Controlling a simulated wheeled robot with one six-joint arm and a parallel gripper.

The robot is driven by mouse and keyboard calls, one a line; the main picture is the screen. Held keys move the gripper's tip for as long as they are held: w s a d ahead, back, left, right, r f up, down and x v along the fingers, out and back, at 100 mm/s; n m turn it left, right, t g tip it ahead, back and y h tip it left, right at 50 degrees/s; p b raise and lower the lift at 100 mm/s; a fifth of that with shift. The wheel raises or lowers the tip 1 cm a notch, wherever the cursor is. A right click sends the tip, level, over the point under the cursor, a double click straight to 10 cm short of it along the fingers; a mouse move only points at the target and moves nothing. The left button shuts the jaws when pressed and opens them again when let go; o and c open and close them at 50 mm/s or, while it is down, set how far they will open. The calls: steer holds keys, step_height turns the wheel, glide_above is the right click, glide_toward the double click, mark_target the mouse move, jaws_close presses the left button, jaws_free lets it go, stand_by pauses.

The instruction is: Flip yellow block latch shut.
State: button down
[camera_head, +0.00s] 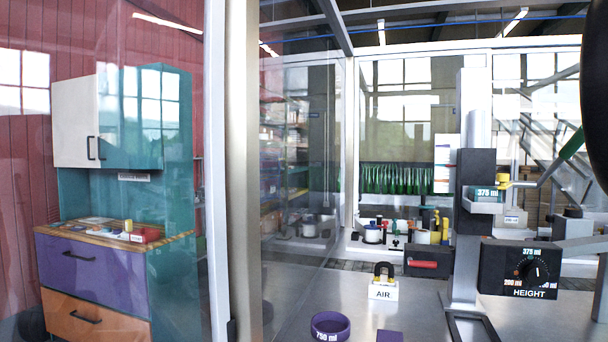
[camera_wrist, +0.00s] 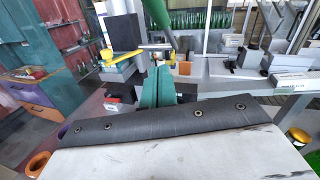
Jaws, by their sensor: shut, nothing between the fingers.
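The yellow block latch (camera_head: 503,181) sits on top of the small block marked 375 ml (camera_head: 487,195), on the upright column at the right. In the wrist view a yellow bar (camera_wrist: 124,57) lies across the top of the block, just left of and beyond my gripper. My gripper (camera_wrist: 158,72) shows there as two green fingers close together, shut and empty. The tips appear apart from the yellow bar, though the exact gap is hard to judge. Whether the latch is fully seated cannot be told.
A black height dial box (camera_head: 520,270) stands below the block. A padlock on an AIR tag (camera_head: 383,291) and a purple ring marked 750 ml (camera_head: 330,326) are on the metal table. Green bottles (camera_head: 395,179) stand behind. A glass panel and post rise at left.

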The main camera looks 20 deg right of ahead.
steer(key=a+n+y, duration=0.3)
steer(key=a+y, duration=0.3)
glide_toward(508, 177)
steer(key=shift+m, duration=0.3)
steer(key=w, duration=0.7)
steer(key=shift+d+f, duration=0.1)
steer(key=shift+f, duration=0.25)
